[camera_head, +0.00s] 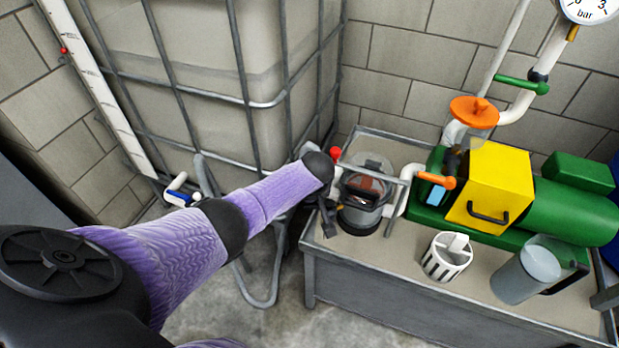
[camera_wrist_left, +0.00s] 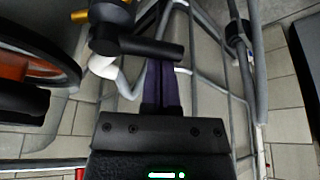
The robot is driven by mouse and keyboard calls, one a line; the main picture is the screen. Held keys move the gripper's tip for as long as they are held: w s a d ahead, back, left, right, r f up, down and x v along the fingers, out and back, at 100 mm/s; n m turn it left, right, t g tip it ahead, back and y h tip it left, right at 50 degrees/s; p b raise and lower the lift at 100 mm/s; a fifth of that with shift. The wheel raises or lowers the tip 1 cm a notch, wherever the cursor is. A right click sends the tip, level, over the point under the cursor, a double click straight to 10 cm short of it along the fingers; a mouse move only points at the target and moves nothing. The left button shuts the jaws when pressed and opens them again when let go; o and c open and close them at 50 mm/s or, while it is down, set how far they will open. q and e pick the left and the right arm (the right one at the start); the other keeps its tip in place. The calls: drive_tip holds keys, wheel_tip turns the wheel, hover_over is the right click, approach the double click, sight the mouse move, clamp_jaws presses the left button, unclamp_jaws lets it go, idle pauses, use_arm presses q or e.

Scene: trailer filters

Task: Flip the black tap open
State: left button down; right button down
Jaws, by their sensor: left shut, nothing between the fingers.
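The black tap (camera_wrist_left: 112,30) shows in the left wrist view, at the upper left of my fingers, with a white pipe bend (camera_wrist_left: 103,67) below it. Its black bar-shaped lever (camera_wrist_left: 150,48) points right, across the picture. My left gripper (camera_wrist_left: 162,68) is shut and empty. Its fingertips end at the lever and are partly hidden by it; I cannot tell whether they touch. In the head view, my left gripper (camera_head: 328,214) is a small dark shape at the left of the filter housing (camera_head: 360,200). I cannot make out the tap there. My right gripper is not in view.
The bench (camera_head: 450,312) carries the filter, a yellow and green pump (camera_head: 495,180), a white slotted cup (camera_head: 446,257) and a clear jug (camera_head: 527,270). A caged tank (camera_head: 230,85) stands behind my left arm. An orange handle (camera_head: 430,179) is right of the filter.

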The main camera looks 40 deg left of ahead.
use_arm(q)
drive_tip(key=n, duration=0.1)
drive_tip(key=s+n+p, duration=0.1)
drive_tip(key=shift+d+n+g+y, duration=0.3)
drive_tip(key=shift+d+n+g, duration=0.1)
drive_tip(key=shift+s+d+n, duration=0.2)
drive_tip(key=shift+d+n, duration=0.05)
drive_tip(key=shift+n, duration=0.65)
drive_tip(key=d+n+g, duration=0.1)
drive_tip(key=n, duration=0.1)
drive_tip(key=s+n, duration=0.1)
drive_tip(key=n, duration=0.1)
drive_tip(key=shift+d+g, duration=0.4)
